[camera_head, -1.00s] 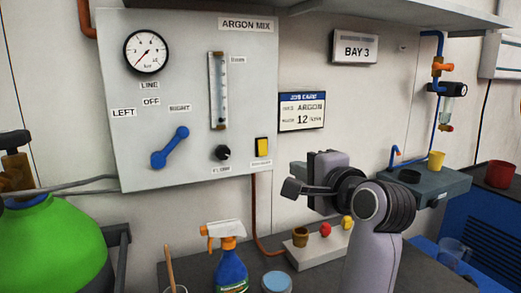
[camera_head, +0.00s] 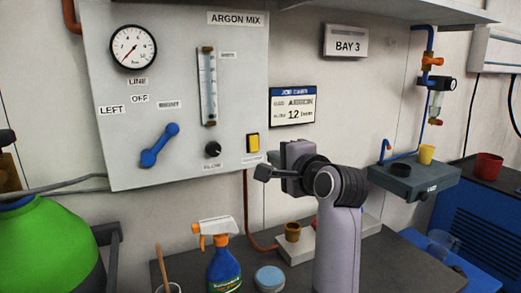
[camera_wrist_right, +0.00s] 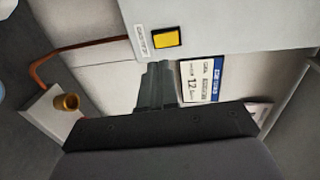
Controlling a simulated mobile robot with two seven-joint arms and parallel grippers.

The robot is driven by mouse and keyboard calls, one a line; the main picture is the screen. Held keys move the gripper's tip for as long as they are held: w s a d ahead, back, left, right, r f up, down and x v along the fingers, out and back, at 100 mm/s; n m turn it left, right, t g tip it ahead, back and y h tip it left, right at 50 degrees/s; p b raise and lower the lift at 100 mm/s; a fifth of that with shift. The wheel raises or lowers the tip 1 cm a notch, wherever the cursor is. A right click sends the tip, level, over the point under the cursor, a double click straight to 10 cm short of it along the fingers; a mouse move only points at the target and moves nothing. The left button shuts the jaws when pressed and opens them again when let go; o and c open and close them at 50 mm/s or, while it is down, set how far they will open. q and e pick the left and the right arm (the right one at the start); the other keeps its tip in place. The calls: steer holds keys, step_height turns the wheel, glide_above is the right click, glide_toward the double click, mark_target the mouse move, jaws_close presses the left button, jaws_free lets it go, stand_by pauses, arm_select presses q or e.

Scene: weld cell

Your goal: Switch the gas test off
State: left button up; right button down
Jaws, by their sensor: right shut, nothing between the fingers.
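The yellow switch (camera_head: 253,143) sits in a dark frame at the lower right of the grey ARGON MIX panel (camera_head: 190,40). It also shows in the right wrist view (camera_wrist_right: 166,38), with a small label beside it that is too blurred to read. My right gripper (camera_head: 262,172) is shut and empty, just below the switch in the head view. In the right wrist view its closed fingers (camera_wrist_right: 155,82) point toward the panel's lower edge, near the switch; I see no contact. Whether the switch is pressed I cannot tell. My left gripper is not in view.
The panel also carries a gauge (camera_head: 133,47), a blue lever (camera_head: 160,145), a flow tube (camera_head: 208,87) and a black knob (camera_head: 213,149). A job card (camera_head: 293,106) hangs to the right. A spray bottle (camera_head: 224,265) and green cylinder (camera_head: 45,245) stand below.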

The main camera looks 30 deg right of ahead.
mark_target(255, 149)
steer(key=shift+w+d+f+p, duration=0.1)
steer(key=shift+w+f+p, duration=0.1)
steer(key=shift+w, duration=1.2)
steer(key=shift+w+d+f+p, duration=0.15)
steer(key=shift+w+p, duration=0.1)
steer(key=shift+w, duration=1.15)
steer(key=shift+w+f+p, duration=0.2)
steer(key=shift+w, duration=1.2)
